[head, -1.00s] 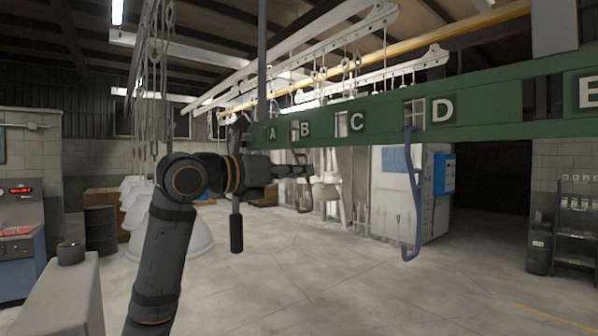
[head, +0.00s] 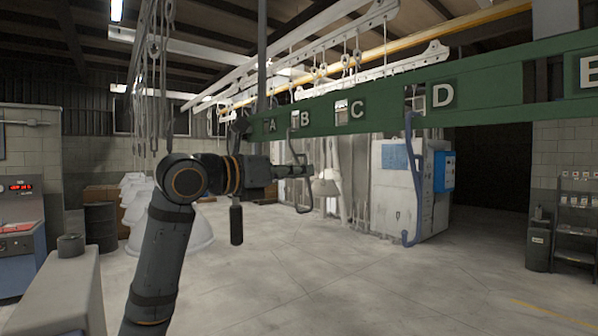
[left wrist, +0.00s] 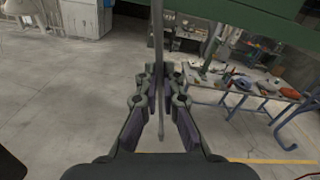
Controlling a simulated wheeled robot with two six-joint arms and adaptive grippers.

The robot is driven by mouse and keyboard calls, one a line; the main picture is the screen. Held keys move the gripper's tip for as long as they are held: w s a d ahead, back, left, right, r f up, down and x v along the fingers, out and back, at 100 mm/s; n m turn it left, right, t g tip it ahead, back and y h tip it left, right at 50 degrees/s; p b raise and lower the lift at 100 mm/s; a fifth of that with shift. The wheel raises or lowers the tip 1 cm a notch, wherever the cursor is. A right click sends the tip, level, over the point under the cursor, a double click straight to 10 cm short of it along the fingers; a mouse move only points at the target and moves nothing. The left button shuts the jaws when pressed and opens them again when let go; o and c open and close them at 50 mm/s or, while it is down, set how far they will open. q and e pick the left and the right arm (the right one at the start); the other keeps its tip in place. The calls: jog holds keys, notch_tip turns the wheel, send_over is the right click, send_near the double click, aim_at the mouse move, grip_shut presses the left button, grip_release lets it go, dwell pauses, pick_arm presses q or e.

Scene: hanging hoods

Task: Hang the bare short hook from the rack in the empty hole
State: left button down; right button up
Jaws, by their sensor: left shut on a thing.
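The rack is a green beam (head: 480,103) crossing the head view, with holes lettered A to E. My left gripper (head: 310,171) is shut on a bare dark grey hook (head: 304,209) in front of the beam, near letter B. The hook's upper end is close to the hole by B; I cannot tell whether it is in it. In the left wrist view the hook's thin shank (left wrist: 158,40) runs upright between the fingers (left wrist: 160,85). The hole beside C (head: 341,107) looks empty. A longer blue hook (head: 417,180) hangs at the hole beside D.
A dark rod with a thick lower end (head: 236,225) hangs left of the gripper. White hoods (head: 180,228) hang on chains behind my arm. A workbench with tools (left wrist: 262,88) shows in the left wrist view. The floor below the beam is clear.

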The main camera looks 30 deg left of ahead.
pick_arm(q)
jog(key=c, duration=1.4)
grip_release()
jog(key=shift+c, duration=0.2)
